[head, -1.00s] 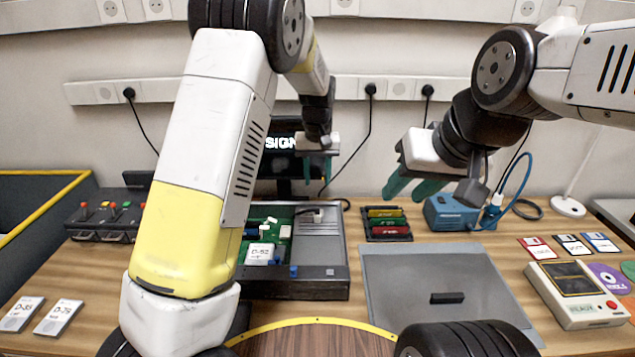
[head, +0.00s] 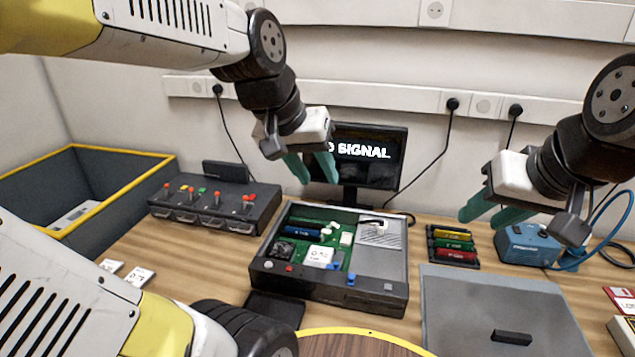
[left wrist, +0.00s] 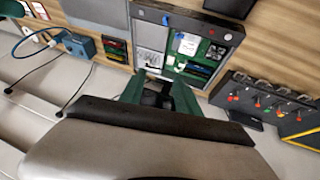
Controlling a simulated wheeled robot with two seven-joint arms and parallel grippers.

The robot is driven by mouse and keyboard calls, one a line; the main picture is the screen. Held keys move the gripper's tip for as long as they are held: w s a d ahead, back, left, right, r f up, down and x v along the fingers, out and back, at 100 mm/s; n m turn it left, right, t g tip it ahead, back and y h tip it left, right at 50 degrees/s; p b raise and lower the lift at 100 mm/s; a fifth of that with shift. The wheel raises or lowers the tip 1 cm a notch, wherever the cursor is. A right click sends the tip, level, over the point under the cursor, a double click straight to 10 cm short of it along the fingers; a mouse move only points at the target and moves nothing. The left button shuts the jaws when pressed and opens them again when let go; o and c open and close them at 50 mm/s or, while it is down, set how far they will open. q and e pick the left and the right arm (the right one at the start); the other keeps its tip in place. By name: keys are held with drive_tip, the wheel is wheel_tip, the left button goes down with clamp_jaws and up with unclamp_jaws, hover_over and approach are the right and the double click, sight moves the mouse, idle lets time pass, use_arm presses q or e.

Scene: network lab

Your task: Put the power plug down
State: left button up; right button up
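A dark cable end with a pale plug-like piece (head: 374,224) lies over the grey metal unit at the back right of the open case (head: 330,287). It is small, so I cannot be sure it is the power plug. My left gripper (head: 318,181) is in the air before the monitor, above and behind the case, its green fingers apart. The left wrist view shows the fingers apart, with a dark shape between them that I cannot identify; I see no plug held. My right gripper (head: 482,221) hangs open and seemingly empty near the cartridge rack.
The monitor (head: 370,157) stands behind the case. A switch box (head: 215,205) is left, a cartridge rack (head: 453,247) and blue device (head: 527,246) right. A grey mat (head: 460,315) holds a small black block (head: 511,338). Black plugs sit in the wall strip (head: 330,90).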

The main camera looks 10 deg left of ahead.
use_arm(q)
drive_tip(key=shift+t+y, duration=0.3)
drive_tip(key=shift+t, duration=0.1)
drive_tip(key=s, duration=0.3)
drive_tip(key=s+a+f, duration=0.1)
drive_tip(key=s, duration=0.1)
drive_tip(key=shift+c, duration=0.2)
idle(1.5)
